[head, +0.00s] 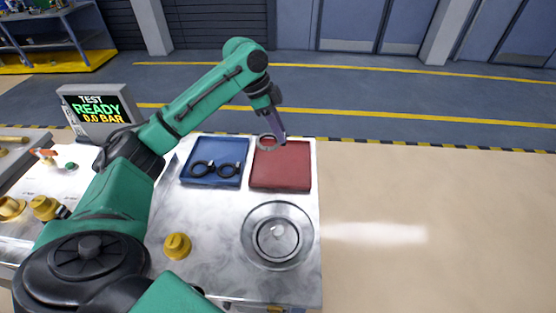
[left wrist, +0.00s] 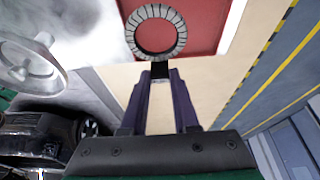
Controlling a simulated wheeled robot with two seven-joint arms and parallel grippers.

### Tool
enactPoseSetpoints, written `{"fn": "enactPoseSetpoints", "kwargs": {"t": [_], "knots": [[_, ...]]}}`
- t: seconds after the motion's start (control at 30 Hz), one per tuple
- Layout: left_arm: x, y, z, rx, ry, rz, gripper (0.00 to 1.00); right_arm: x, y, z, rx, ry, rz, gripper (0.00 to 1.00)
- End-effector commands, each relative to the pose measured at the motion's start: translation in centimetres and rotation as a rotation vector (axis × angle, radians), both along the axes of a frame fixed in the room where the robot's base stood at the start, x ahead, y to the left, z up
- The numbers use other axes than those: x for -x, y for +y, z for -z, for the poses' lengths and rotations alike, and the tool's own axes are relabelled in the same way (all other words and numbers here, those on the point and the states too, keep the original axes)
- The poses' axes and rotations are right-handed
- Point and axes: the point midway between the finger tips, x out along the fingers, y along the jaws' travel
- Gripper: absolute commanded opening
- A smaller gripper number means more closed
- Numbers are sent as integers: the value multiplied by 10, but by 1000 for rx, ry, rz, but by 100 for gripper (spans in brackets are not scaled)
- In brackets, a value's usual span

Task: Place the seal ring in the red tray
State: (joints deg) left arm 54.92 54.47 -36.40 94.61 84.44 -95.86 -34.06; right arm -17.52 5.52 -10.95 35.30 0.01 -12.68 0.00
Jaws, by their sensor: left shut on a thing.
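My left gripper (head: 280,139) is shut on a grey ring with dark radial lines, the seal ring (head: 260,147). In the left wrist view the fingertips (left wrist: 160,74) pinch the near edge of the seal ring (left wrist: 155,11). The red tray (head: 281,170) lies on the metal table, right of the blue tray. The ring appears over the far left part of the red tray (left wrist: 205,30); its exact height above it is hard to tell. My right gripper is not in view.
The blue tray (head: 213,180) holds two black rings (head: 202,169). A round glass or metal bowl (head: 249,240) stands in front of the red tray. A yellow cap (head: 177,246) sits front left. A display (head: 97,110) reads "TEST READY 0.0 BAR".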

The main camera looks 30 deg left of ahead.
Motion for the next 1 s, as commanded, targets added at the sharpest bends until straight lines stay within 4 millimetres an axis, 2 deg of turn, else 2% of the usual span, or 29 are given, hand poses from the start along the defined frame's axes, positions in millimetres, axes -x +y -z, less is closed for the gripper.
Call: {"fn": "enactPoseSetpoints", "kwargs": {"t": [0.03, 0.13, 0.3, 0.43, 0.53, 0.7, 0.73, 0.8, 1.0], "knots": [[2, 0, 16, -1, 7, 0, 0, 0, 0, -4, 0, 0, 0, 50], [1, 1, 46, -2, 6, 0, 0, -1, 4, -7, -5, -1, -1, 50], [0, 0, 76, 0, 1, 0, 0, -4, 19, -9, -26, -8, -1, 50], [1, 0, 102, 1, 3, 0, 0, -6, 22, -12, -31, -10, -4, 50], [0, 1, 115, -1, 0, 0, 0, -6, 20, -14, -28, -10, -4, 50], [0, 1, 117, -2, -2, 0, 0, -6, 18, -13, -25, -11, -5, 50], [0, 1, 117, -1, -1, 1, 32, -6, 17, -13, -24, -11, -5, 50], [0, 1, 117, -1, -1, 1, 58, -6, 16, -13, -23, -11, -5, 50], [0, 1, 117, -1, -1, 1, 58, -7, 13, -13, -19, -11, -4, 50]]}}
